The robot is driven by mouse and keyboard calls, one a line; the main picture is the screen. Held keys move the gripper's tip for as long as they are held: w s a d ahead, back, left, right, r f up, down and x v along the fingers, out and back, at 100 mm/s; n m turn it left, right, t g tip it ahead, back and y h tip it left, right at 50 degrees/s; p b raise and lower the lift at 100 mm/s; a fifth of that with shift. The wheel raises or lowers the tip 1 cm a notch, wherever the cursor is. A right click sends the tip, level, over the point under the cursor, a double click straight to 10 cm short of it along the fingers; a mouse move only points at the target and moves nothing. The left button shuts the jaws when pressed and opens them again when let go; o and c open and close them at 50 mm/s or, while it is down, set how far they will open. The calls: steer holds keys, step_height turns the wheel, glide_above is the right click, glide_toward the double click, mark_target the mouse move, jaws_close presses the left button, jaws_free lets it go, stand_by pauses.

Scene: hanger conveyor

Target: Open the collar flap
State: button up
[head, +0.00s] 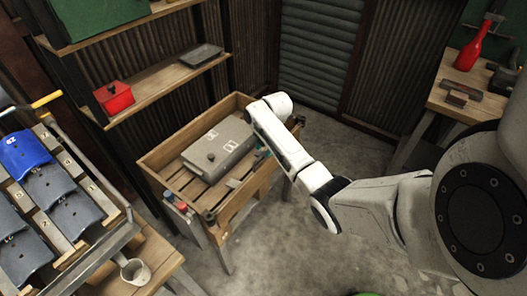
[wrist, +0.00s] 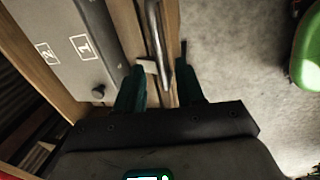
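No part is clearly marked as the collar flap. A grey metal box or cover (head: 222,150) with a small dark knob and labels "1" and "2" lies in a slatted wooden bench tray (head: 160,180); its surface also fills the upper left of the wrist view (wrist: 65,30). My gripper (head: 262,155) is at the tray's right side, beside the grey cover. In the wrist view its two teal fingers (wrist: 160,88) are apart, on either side of a shiny metal bar (wrist: 157,45). I cannot tell whether they touch it. The knob (wrist: 98,92) is left of the fingers.
A rack at left holds a blue curved piece (head: 25,153) and several grey ones (head: 75,207). A mug (head: 135,271) stands below it. A shelf behind carries a red box (head: 114,97). A tool table (head: 460,100) stands at right. Concrete floor lies between.

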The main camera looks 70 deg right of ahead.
steer(key=shift+w+f, duration=0.25)
steer(key=shift+f, duration=0.95)
steer(key=shift+c, duration=0.3)
jaws_close()
